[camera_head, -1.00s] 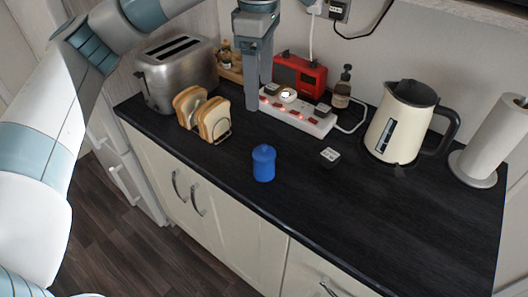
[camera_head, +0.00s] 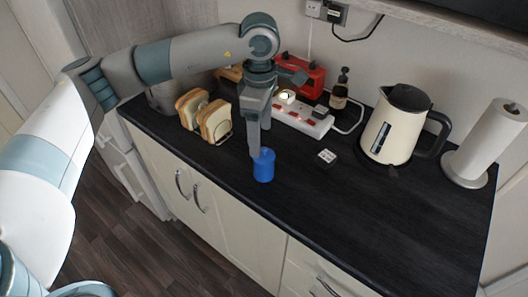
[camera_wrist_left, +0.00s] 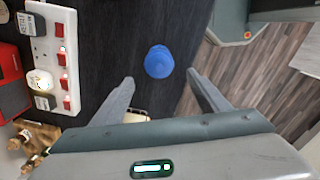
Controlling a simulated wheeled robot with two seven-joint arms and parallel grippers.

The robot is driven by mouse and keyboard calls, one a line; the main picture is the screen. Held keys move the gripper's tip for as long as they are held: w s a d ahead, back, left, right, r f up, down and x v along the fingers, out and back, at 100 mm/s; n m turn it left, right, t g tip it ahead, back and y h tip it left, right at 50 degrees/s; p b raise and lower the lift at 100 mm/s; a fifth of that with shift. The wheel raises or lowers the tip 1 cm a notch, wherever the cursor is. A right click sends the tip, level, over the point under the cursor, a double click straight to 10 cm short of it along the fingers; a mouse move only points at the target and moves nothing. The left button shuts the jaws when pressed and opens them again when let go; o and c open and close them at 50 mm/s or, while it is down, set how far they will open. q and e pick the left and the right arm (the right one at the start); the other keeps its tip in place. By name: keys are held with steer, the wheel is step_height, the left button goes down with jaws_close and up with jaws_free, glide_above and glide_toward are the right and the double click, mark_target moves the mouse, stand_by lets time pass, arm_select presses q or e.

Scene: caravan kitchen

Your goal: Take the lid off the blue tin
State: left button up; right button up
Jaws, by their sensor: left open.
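The blue tin (camera_head: 264,170) stands upright on the dark worktop near its front edge. Its lid is on, seen from above in the left wrist view (camera_wrist_left: 159,58). My left gripper (camera_head: 260,150) reaches down from above and covers part of the tin's top in the head view. In the left wrist view the two fingers (camera_wrist_left: 160,80) are spread wide. The tin lies ahead of the fingertips, between their lines, with nothing held. I cannot tell whether a finger touches the lid. My right gripper is not in view.
A toast rack with bread (camera_head: 215,122) stands left of the tin. Behind are a white power strip (camera_head: 303,118) and a red radio (camera_head: 311,78). A small dark block (camera_head: 326,158), a cream kettle (camera_head: 388,130) and a paper roll (camera_head: 486,145) stand to the right.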

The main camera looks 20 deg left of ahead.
mark_target(264, 148)
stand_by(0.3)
arm_select(q)
steer(key=shift+d+f+p, duration=0.3)
steer(key=shift+f+p, duration=0.6)
steer(key=shift+p, duration=0.15)
step_height(264, 148, down, 2)
steer(key=shift+d+f+p, duration=0.1)
steer(key=shift+d+p, duration=0.05)
steer(key=shift+p, duration=0.4)
steer(key=shift+f, duration=0.6)
steer(key=c, duration=1.1)
